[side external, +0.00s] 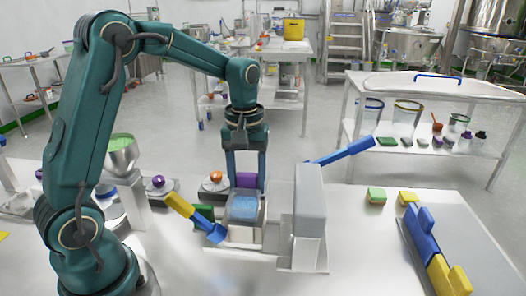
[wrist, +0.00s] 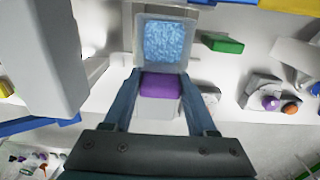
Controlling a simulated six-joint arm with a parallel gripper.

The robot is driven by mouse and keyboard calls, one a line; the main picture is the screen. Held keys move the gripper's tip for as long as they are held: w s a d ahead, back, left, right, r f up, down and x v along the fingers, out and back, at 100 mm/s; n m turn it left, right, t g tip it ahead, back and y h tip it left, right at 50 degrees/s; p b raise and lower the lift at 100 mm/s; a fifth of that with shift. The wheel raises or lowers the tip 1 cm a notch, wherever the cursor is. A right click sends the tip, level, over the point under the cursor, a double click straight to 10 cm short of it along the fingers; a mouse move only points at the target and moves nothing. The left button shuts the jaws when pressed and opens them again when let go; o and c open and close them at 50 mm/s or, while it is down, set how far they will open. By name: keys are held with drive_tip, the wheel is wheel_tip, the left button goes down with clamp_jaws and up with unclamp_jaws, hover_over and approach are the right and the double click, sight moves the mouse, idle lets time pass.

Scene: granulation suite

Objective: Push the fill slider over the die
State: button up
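The fill slider is a pale, open box (wrist: 165,14) filled with blue granules, and it also shows in the side view (side external: 243,222). A purple block (wrist: 161,85) sits at its near edge in the wrist view; the side view shows it too (side external: 247,180). My gripper (wrist: 160,78) points down at the block, with one finger on each side. The fingers are apart, and the block nearly fills the space between them. Whether they press on it is unclear. The die is not clearly visible.
A tall grey block (side external: 309,205) stands close right of the slider box. A blue bar (side external: 340,153) sticks out behind it. A yellow-and-blue tool (side external: 194,218) leans at the left, near a green block (wrist: 222,43). Blue and yellow blocks (side external: 422,235) lie farther right.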

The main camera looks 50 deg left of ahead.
drive_tip(key=shift+o, duration=0.2)
drive_tip(key=shift+s+d, duration=0.2)
drive_tip(key=shift+w+a+r, duration=0.1)
drive_tip(key=shift+r, duration=1.2)
drive_tip(key=shift+w+a+r, duration=0.1)
drive_tip(key=shift+r, duration=1.2)
drive_tip(key=shift+d+r, duration=0.15)
drive_tip(key=shift+r, duration=0.15)
wheel_tip(320, 180, up, 4)
drive_tip(key=s+d+m+t, duration=0.1)
drive_tip(key=s+d+t, duration=0.1)
drive_tip(key=s, duration=0.1)
drive_tip(key=m+t, duration=0.3)
drive_tip(key=m, duration=0.2)
approach(243, 197)
drive_tip(key=s+d+r, duration=0.2)
drive_tip(key=s+d, duration=0.1)
drive_tip(key=s, duration=0.1)
drive_tip(key=shift+s+d+f+m, duration=0.25)
drive_tip(key=shift+s+f+m, duration=0.35)
drive_tip(key=shift+f+m, duration=0.2)
drive_tip(key=shift+s+d+f+m, duration=0.2)
drive_tip(key=shift+s+f+m, duration=0.35)
drive_tip(key=shift+f+m, duration=0.25)
